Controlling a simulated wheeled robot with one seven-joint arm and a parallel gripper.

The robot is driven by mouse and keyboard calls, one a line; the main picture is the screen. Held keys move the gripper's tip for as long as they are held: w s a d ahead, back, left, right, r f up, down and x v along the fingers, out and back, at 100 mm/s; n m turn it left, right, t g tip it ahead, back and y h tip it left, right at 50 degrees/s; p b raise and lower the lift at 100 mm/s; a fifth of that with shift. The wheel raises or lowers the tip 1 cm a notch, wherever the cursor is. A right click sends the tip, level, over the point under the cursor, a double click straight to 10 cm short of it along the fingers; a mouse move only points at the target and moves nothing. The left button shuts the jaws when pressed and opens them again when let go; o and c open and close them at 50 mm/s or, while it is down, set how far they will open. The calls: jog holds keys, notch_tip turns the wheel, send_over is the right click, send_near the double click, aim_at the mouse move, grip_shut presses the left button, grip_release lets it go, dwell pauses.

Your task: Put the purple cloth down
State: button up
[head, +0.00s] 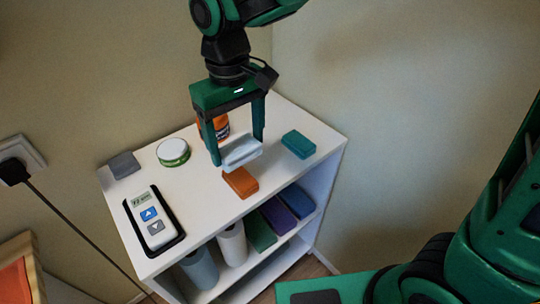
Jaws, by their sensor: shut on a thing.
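My gripper (237,150) is shut on a pale grey-white folded cloth (243,153), held over the top of the white shelf unit (207,197). An orange folded cloth (240,182) lies on the top just below and in front of it; I cannot tell whether the two touch. A teal folded cloth (298,144) lies to the right on the same top. A purple folded item (279,216) is in the lower compartment, between a green one (260,231) and a blue one (298,201). The held cloth does not look purple.
An orange container (221,125) stands behind my gripper, partly hidden. A round green-and-white tin (173,152), a grey item (123,165) and a handset (149,220) in a black tray are at left. A grey roll (200,269) and a white roll (232,245) stand below.

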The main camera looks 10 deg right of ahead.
jog(key=w+d+f, duration=0.4)
jog(key=d, duration=0.1)
jog(key=w+d+f, duration=0.1)
jog(key=w+d, duration=0.1)
jog(key=shift+w+d+f, duration=0.1)
jog(key=shift+d+f, duration=0.05)
jog(key=shift+f, duration=0.25)
jog(key=shift+d+f, duration=0.1)
jog(key=shift+f, duration=2)
jog(key=o, duration=0.6)
jog(key=shift+f, duration=0.1)
jog(key=shift+o, duration=0.2)
notch_tip(320, 180, up, 12)
jog(key=shift+w, duration=0.1)
